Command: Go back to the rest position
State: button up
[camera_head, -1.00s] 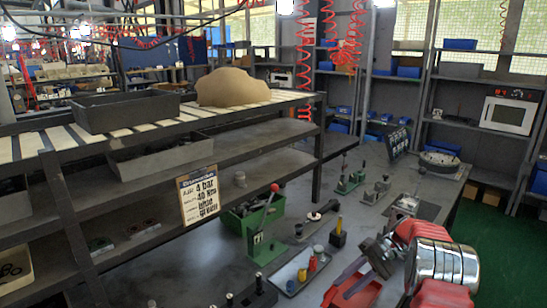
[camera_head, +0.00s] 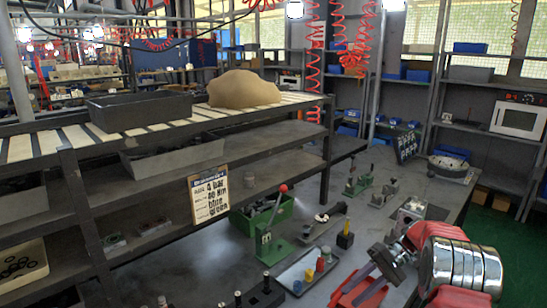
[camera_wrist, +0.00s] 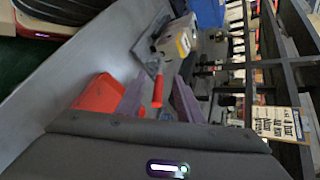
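My gripper (camera_head: 372,268) is at the lower right in the head view, above the bench near a red tray (camera_head: 352,290). In the wrist view its two purple fingers (camera_wrist: 158,98) stand apart, so it is open. A red handle (camera_wrist: 157,91) shows in the gap between them, seemingly beyond the fingertips. It appears to belong to a grey-white block (camera_wrist: 176,42) on the bench. I see nothing clearly held. In the head view a grey block (camera_head: 410,211) stands on the bench behind the gripper.
A small tray (camera_head: 287,281) with coloured pieces lies left of my gripper. A green box with a red-knobbed lever press (camera_head: 272,237) stands farther left. A shelf rack with a sign (camera_head: 209,196) fills the left side. Green floor (camera_head: 490,255) shows at the right.

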jog(key=s+a+r+t+h, duration=0.2)
jog(key=s+a+r+h, duration=0.1)
jog(key=s+r, duration=0.35)
jog(key=s+a+r+t+h, duration=0.1)
jog(key=s+a+r+h, duration=0.3)
jog(key=r, duration=0.4)
jog(key=s+r+t+h, duration=0.2)
jog(key=s+t, duration=0.5)
jog(key=s, duration=1)
jog(key=shift+s+a+r+n+h, duration=0.2)
jog(key=shift+s+a+n+h, duration=0.2)
jog(key=shift+h, duration=0.5)
dwell(3.9)
